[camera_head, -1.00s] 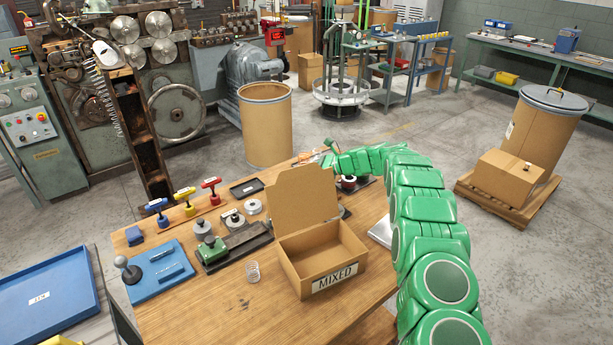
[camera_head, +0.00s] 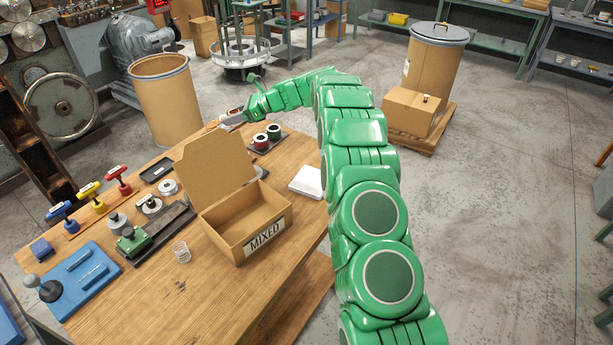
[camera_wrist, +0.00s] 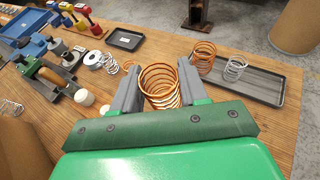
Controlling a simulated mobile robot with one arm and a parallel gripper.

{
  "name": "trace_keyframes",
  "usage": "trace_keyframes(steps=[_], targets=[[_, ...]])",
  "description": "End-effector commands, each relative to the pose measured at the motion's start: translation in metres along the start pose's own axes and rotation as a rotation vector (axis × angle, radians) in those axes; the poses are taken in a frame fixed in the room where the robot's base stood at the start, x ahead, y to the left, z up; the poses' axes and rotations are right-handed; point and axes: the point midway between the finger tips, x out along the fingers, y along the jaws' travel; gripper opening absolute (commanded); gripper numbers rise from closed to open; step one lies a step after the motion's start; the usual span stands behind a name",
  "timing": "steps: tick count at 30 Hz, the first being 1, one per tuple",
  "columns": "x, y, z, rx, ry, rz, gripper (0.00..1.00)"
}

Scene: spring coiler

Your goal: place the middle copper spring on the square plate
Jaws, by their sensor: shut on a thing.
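My gripper (camera_wrist: 158,92) is shut on a copper spring (camera_wrist: 159,80), which stands between the two grey fingers in the wrist view. Another copper spring (camera_wrist: 203,57) and a silver spring (camera_wrist: 235,70) stand to its right on a long grey tray (camera_wrist: 258,86). How far the held spring is above the surface is unclear. In the head view my gripper (camera_head: 232,120) is over the table's far edge, and the spring is too small to tell. A light square plate (camera_head: 307,181) lies bare at the table's right edge. A small dark tray (camera_head: 157,169) is farther left.
An open cardboard box (camera_head: 268,226) marked MIXED, its flap raised, stands between my gripper and the near table. Two spools (camera_head: 267,137) stand behind it. Coloured-handled tools (camera_head: 90,190) and a loose spring (camera_head: 181,252) are to the left.

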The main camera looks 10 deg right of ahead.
Motion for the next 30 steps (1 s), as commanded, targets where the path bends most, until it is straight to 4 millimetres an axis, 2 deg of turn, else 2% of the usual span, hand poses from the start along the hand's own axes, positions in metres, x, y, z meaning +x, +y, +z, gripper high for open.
trace_keyframes(steps=[1,3,12,20,30], targets=[[-0.018,-0.001,-0.006,0.012,0.000,-0.021,0.14],[-0.039,-0.002,-0.014,0.024,0.000,-0.048,0.14],[-0.122,0.012,-0.044,0.064,-0.003,-0.145,0.14],[-0.182,0.039,-0.065,0.092,-0.001,-0.214,0.14],[-0.237,0.093,-0.082,0.119,-0.003,-0.272,0.14]])
